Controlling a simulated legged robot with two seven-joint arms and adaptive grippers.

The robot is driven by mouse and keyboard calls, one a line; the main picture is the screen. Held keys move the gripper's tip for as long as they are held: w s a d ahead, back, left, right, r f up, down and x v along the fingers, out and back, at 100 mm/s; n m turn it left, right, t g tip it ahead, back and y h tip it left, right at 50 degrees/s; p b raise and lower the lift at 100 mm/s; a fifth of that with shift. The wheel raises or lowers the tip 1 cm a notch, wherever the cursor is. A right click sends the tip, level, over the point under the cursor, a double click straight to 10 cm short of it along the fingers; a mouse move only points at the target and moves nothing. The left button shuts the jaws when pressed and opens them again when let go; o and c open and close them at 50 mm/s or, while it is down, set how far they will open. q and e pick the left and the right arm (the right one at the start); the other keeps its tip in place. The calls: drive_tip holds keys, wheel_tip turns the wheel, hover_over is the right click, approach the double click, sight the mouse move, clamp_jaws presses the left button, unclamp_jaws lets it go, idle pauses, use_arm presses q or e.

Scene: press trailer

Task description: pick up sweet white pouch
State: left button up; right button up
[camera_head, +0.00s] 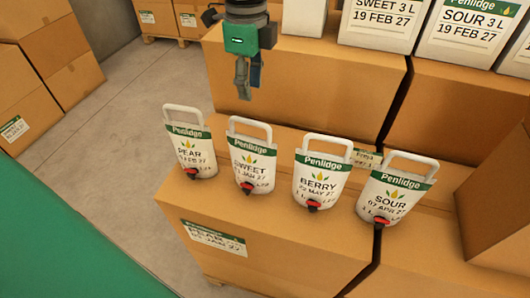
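The sweet white pouch (252,164) stands upright on a cardboard box, second from left in a row of white pouches. It has a handle loop on top, a green Penlidge band, the word SWEET and a red tap at its base. My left gripper (248,88) hangs at the top centre, apart from the pouch and beyond it in the picture. It points downward, and nothing shows between its fingers. The fingers look close together from this angle, so I cannot tell whether they are open. My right gripper is out of view.
The pear pouch (191,150) stands left of the sweet one. The berry pouch (321,176) and sour pouch (391,196) stand to its right. Higher cartons (330,88) with white boxes rise behind. Stacked cartons (45,55) stand far left; grey floor (125,130) lies between.

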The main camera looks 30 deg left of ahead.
use_arm(q)
hover_over(251, 138)
drive_tip(key=a, duration=0.1)
drive_tip(key=f, duration=0.5)
drive_tip(key=w+f, duration=0.1)
drive_tip(key=f, duration=0.1)
drive_tip(key=shift+f, duration=0.65)
drive_tip(key=f, duration=0.4)
drive_tip(key=shift+s+d+f+p, duration=0.3)
drive_tip(key=shift+s+d+f, duration=0.05)
drive_tip(key=shift+d, duration=0.05)
drive_tip(key=shift+w+f, duration=0.1)
drive_tip(key=shift+f, duration=0.15)
drive_tip(key=shift+a+r, duration=0.1)
clamp_jaws()
